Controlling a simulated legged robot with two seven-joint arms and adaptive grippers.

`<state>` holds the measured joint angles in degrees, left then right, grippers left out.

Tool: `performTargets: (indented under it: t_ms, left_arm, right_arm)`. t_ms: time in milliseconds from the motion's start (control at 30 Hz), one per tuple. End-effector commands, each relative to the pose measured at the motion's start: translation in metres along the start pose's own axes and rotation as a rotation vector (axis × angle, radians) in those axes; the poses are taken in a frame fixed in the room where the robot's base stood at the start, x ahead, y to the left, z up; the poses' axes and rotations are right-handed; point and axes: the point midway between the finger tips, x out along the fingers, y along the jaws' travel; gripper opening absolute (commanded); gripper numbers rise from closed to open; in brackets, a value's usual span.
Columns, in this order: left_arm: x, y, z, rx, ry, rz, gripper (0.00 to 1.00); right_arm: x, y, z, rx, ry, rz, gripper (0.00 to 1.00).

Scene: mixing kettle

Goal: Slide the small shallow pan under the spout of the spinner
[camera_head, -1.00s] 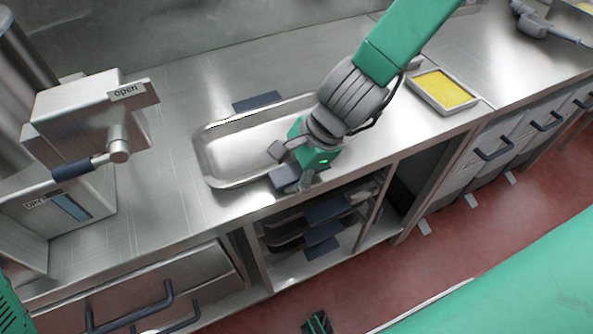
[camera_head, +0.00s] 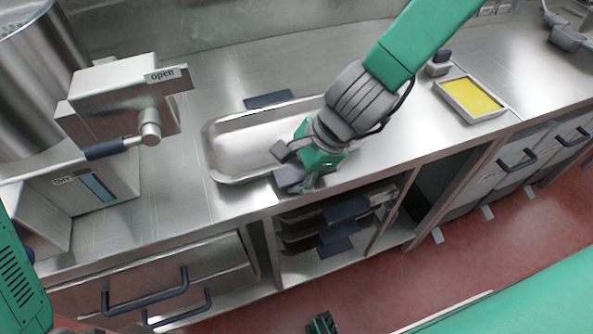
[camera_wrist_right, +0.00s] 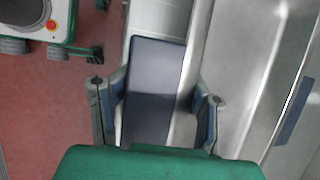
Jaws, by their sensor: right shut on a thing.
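The small shallow pan (camera_head: 235,152) is a shiny steel tray with rounded corners. It lies on the counter, with a dark blue handle on its far side (camera_head: 270,99) and one on its near side. My right gripper (camera_head: 290,166) is shut on the near handle, which shows between its fingers in the right wrist view (camera_wrist_right: 152,90). The gripper and arm hide the pan's right end. The spinner (camera_head: 115,95) stands to the left, with an "open" label and a spout (camera_head: 150,128). The pan is right of the spout, apart from it.
The steel counter (camera_head: 180,190) is clear between spinner and pan. A tray of yellow food (camera_head: 470,98) lies to the right. Below the counter are a shelf with more pans (camera_head: 330,225) and drawers (camera_head: 165,280) with dark handles. The counter's front edge is close to the gripper.

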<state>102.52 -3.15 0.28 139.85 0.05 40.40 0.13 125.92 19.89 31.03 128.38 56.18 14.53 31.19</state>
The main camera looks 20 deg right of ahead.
Motion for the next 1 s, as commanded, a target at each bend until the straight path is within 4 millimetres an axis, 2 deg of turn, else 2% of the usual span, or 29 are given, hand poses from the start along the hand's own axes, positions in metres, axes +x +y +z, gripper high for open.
performTargets:
  t_ms: [1000]
  left_arm:
    - [0.007,0.0,0.0,0.0,0.0,0.0,0.23]
  right_arm:
    - [0.041,0.008,0.08,-0.006,-0.001,-0.007,0.0]
